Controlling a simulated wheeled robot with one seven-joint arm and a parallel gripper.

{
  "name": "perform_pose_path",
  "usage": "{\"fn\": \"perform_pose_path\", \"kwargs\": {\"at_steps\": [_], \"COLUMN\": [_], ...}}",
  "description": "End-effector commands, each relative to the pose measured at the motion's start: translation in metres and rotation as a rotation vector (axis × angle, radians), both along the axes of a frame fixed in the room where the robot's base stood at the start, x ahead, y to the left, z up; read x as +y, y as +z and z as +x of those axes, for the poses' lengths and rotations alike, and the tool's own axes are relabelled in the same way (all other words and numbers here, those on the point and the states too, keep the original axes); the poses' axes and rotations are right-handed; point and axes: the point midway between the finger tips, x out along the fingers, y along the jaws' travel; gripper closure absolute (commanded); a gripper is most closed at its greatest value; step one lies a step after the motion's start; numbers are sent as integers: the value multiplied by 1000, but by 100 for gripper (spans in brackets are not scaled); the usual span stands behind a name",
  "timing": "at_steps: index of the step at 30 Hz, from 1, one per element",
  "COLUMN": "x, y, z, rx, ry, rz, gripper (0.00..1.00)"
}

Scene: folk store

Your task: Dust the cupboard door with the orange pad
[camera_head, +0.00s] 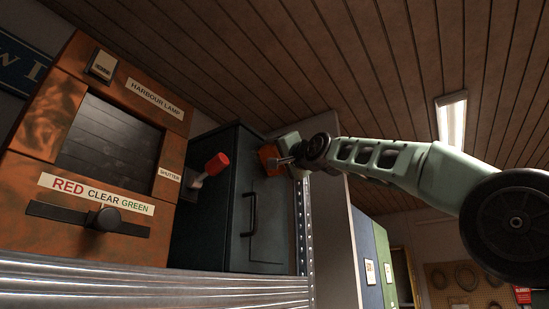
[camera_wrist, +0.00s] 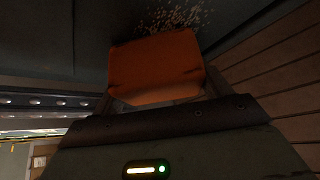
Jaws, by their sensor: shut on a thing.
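The dark cupboard door (camera_head: 250,235) with a black bar handle is in the head view, left of centre. My gripper (camera_head: 284,160) is at the door's upper right and shut on the orange pad (camera_head: 268,159). In the wrist view the orange pad (camera_wrist: 155,62) fills the middle, in front of the dark door surface (camera_wrist: 50,40). A patch of pale specks of dust (camera_wrist: 172,16) lies on that surface just beyond the pad's top edge. I cannot tell whether the pad touches the door. The pad's far face is hidden.
A copper-coloured lamp box (camera_head: 90,130) with a red-tipped lever (camera_head: 217,163) beside it stands left of the cupboard. A ridged metal shelf edge (camera_head: 150,285) runs below. Green and blue panels (camera_head: 372,265) stand to the right. Open room lies right of the cupboard.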

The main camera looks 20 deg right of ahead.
Motion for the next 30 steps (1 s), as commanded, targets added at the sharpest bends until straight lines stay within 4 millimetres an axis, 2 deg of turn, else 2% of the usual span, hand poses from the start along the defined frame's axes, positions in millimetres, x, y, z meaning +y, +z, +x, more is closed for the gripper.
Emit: {"fn": "perform_pose_path", "kwargs": {"at_steps": [3, 14, 24, 30], "x": [-9, -21, -44, -49], "y": [-1, -1, -1, -1], "z": [7, 18, 34, 37], "rx": [0, 2, 2, 2], "ry": [-1, 0, 0, 1], "rz": [1, 0, 1, -1], "gripper": [41, 41, 41, 41]}}
